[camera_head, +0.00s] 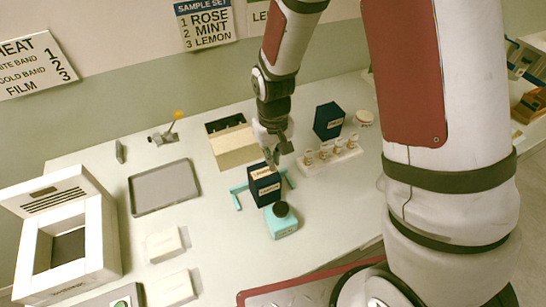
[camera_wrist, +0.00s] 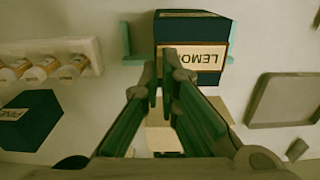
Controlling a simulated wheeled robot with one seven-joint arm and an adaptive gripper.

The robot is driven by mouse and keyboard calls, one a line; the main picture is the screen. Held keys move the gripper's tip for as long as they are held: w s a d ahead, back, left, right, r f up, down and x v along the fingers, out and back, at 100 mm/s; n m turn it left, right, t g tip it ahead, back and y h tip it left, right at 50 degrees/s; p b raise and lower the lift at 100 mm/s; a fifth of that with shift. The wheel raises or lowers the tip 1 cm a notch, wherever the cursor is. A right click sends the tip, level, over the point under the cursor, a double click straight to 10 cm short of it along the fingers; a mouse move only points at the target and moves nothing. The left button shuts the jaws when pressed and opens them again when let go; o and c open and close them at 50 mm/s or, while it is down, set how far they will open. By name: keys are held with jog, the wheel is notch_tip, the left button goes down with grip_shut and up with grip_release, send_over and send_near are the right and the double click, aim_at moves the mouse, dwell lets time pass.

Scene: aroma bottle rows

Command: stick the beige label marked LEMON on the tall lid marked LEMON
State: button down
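A dark blue box-shaped lid (camera_head: 266,191) stands on the table between teal brackets (camera_head: 237,195), with small lettering on its front. It also shows in the wrist view (camera_wrist: 190,29). A beige label (camera_head: 262,172) lies at the lid's upper part. In the wrist view the label (camera_wrist: 203,57) reads LEMON upside down and lies across the lid's face; I cannot tell whether it is stuck there. My gripper (camera_head: 274,163) is just above the lid. Its fingertips (camera_wrist: 161,58) are close together and overlap one end of the label; whether they pinch it is unclear.
A teal bottle with a dark top (camera_head: 283,220) stands just in front. Another dark blue box (camera_head: 328,121) and a white rack of small bottles (camera_head: 330,158) stand to the right. An open beige box (camera_head: 235,152) is behind, and a grey tray (camera_head: 164,187) is left.

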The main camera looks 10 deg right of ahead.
jog(key=c, duration=1.7)
grip_release()
jog(key=shift+r+p, duration=1.35)
jog(key=shift+r, duration=2.7)
